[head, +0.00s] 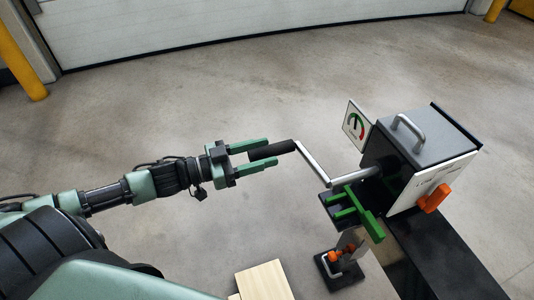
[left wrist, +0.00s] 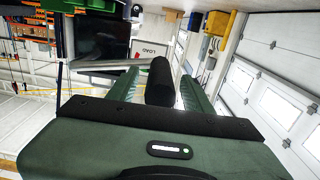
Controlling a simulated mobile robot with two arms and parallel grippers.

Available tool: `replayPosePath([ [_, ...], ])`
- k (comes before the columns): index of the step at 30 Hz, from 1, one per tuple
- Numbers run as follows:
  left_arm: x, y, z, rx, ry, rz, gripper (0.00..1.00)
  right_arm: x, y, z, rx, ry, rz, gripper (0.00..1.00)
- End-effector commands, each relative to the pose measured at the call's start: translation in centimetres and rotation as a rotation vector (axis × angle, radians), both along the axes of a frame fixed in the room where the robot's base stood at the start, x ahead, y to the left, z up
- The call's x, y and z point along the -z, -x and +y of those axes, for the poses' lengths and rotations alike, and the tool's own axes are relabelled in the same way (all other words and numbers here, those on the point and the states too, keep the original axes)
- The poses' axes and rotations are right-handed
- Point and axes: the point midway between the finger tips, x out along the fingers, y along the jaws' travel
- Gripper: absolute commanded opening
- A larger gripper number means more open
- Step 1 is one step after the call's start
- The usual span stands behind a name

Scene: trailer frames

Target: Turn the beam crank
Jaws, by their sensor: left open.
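The beam crank has a black cylindrical grip (head: 272,150) on a silver crank arm (head: 313,164), which runs down to a shaft on the side of a grey gear box (head: 415,150). My left gripper (head: 272,155) is open, with its two green fingers on either side of the black grip and gaps visible. In the left wrist view the black grip (left wrist: 160,82) stands between the open fingers, and the silver arm (left wrist: 108,64) leads off to the left. My right gripper is not in view.
A gauge plate (head: 356,125) stands at the box's left, and an orange knob (head: 435,197) is on its front. A green bracket (head: 362,212) sits below the crank. A black beam (head: 440,262) runs to the lower right. A wooden block (head: 264,281) lies at the bottom. Bare floor surrounds my left arm.

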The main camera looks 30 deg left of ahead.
Motion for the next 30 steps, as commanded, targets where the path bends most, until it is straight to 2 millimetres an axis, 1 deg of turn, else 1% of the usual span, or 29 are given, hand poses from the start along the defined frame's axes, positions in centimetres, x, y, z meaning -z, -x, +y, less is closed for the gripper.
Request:
replayPosePath([
  [1,0.01,-0.43,-0.33,0.000,0.000,-0.003,0.50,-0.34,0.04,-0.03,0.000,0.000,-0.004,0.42],
  [6,0.01,-1.01,-0.90,0.000,-0.001,-0.001,0.50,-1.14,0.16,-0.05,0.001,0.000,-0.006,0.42],
  [14,-0.01,-1.09,-0.96,-0.001,-0.001,0.000,0.50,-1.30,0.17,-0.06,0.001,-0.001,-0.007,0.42],
  [15,-0.01,-1.08,-0.95,-0.001,-0.001,0.000,0.45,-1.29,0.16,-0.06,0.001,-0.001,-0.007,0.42],
  [17,-0.01,-1.08,-0.95,-0.001,-0.001,0.000,0.28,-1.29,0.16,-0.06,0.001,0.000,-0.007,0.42],
  [18,0.00,-1.08,-0.95,-0.001,-0.001,0.000,0.17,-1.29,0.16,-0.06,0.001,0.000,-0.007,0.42],
  [20,0.00,-1.07,-0.95,-0.001,-0.001,0.000,0.00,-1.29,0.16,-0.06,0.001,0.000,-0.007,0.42],
  [30,0.01,-1.05,-0.96,0.000,-0.001,0.000,0.00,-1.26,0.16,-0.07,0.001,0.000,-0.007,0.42],
])
